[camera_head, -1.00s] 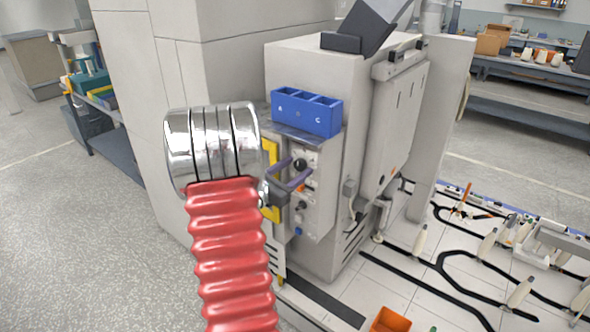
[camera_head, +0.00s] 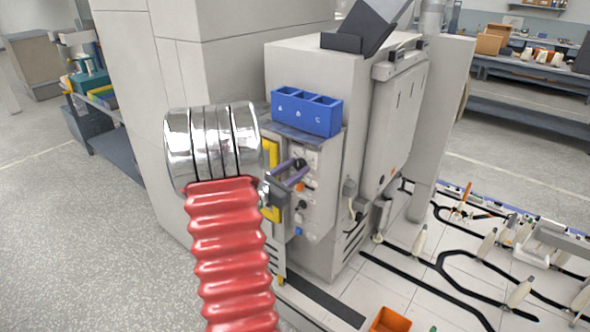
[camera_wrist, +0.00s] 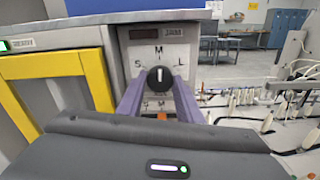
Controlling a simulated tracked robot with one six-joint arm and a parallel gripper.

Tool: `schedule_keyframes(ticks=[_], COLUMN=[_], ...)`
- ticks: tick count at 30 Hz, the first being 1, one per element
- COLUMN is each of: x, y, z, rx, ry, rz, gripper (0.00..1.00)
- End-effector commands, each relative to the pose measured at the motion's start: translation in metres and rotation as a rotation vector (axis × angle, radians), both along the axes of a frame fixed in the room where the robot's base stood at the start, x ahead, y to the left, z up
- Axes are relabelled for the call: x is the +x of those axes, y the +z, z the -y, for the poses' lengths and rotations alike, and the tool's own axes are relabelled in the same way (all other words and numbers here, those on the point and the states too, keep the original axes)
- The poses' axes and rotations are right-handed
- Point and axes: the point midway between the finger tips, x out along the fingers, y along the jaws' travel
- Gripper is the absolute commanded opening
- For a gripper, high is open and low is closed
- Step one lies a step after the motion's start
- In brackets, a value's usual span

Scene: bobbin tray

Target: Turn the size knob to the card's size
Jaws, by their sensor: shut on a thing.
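The size knob (camera_wrist: 160,78) is a round black dial with a white pointer line on a light panel. S is at its left, M above it and L at its right. The pointer line looks upright, toward M. In the head view the knob (camera_head: 300,164) is small on the machine's front. My gripper (camera_wrist: 159,88) has its two purple fingers on either side of the knob, shut on it. In the head view my gripper (camera_head: 296,172) reaches the panel from the left. I cannot make out a size card in either view.
A yellow frame (camera_wrist: 92,65) stands left of the panel. A blue bin with lettered compartments (camera_head: 307,118) sits above it. Other small controls lie below the knob. An orange bin (camera_head: 390,320) is on the tiled surface at lower right. Open floor lies at left.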

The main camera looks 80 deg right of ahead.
Motion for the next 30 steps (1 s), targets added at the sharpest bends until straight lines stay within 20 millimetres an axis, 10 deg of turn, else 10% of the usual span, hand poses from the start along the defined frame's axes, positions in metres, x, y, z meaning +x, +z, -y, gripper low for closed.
schedule_keyframes(ticks=[30], x=[-0.0013], y=[-0.0012], z=[-0.0009], rx=[-0.310], ry=[-0.004], rz=[0.719], gripper=[0.10])
